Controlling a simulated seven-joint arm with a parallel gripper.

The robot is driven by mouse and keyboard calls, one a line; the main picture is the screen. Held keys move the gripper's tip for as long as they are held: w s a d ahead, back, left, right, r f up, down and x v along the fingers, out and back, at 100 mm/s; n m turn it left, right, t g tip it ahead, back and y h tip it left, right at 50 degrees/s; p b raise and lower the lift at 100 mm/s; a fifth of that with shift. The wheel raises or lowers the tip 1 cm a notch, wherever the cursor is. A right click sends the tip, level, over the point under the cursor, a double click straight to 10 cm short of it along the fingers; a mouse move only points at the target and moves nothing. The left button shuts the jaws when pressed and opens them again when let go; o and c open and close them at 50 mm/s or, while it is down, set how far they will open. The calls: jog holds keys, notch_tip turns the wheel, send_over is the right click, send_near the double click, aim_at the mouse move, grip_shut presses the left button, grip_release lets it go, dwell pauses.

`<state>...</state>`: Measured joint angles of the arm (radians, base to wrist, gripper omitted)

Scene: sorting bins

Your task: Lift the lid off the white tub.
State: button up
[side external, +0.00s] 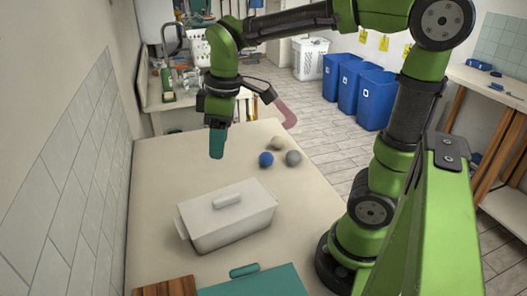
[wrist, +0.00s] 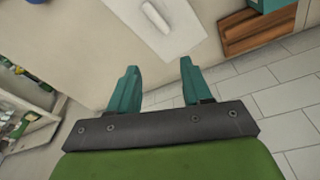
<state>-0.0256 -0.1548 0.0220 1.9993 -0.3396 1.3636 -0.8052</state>
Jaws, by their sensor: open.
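The white tub (side external: 236,234) stands on the pale table, with its flat lid (side external: 205,211) on top. A raised bar handle (side external: 227,200) sits in the middle of the lid. In the wrist view the lid (wrist: 182,40) shows at the top, partly cut off by the frame, with its handle (wrist: 156,17) near the top edge. My gripper (side external: 217,154) hangs above the table, higher than the tub and behind it in the side view, apart from it. In the wrist view its two teal fingers (wrist: 160,67) are spread with nothing between them.
Blue (side external: 266,159), grey (side external: 293,158) and tan (side external: 278,142) balls lie on the table behind the tub. A tiled wall (side external: 85,165) runs along the left.

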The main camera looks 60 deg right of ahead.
jog(key=w+n, duration=0.1)
jog(key=n, duration=0.1)
jog(key=n+g, duration=0.2)
jog(key=n, duration=0.2)
send_over(226, 197)
jog(key=f, duration=1)
jog(key=shift+w+d, duration=0.1)
jog(key=shift+w, duration=0.15)
jog(key=shift+s+f, duration=0.2)
jog(key=shift+f, duration=2.4)
grip_shut()
